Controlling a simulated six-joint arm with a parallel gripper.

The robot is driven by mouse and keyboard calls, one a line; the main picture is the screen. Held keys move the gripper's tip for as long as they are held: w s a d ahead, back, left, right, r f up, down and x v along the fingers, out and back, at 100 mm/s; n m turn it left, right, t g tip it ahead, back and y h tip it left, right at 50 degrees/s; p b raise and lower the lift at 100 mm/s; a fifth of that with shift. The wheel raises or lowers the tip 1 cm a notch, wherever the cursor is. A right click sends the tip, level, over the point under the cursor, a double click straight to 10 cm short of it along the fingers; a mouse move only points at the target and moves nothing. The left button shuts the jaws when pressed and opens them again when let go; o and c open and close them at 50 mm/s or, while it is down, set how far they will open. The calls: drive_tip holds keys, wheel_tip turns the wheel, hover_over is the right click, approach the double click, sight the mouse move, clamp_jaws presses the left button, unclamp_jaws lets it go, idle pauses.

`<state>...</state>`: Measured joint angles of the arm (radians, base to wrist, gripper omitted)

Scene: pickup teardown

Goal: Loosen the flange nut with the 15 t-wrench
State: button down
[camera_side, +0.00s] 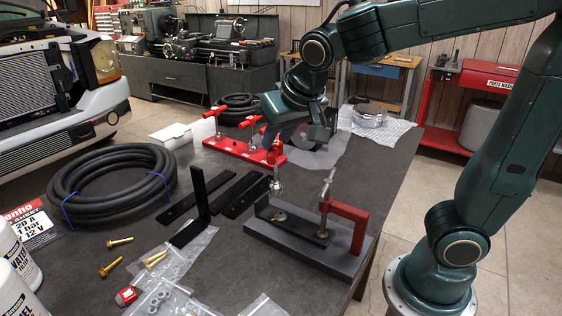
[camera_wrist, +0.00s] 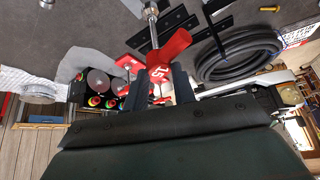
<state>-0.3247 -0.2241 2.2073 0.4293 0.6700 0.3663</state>
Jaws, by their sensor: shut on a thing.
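The 15 t-wrench has a red handle (camera_wrist: 166,58) marked 15, held between the dark fingers of my gripper (camera_wrist: 166,82) in the wrist view. The nut sits on a black bracket (camera_side: 300,228) clamped in a grey fixture (camera_side: 292,252). The arm partly hides the handle in the side view.
A red clamp (camera_side: 353,222) rises at the fixture's right. A red wrench rack (camera_side: 228,148) stands behind with other t-wrenches. Black flat bars (camera_side: 240,192), an upright black bracket (camera_side: 198,190), a coiled hose (camera_side: 105,180) and brass bolts (camera_side: 115,243) lie to the left.

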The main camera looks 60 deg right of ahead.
sight(276, 168)
drive_tip(key=shift+s+f, duration=0.25)
drive_tip(key=shift+s, duration=0.35)
drive_tip(key=shift+f, duration=0.1)
drive_tip(key=shift+f, duration=3)
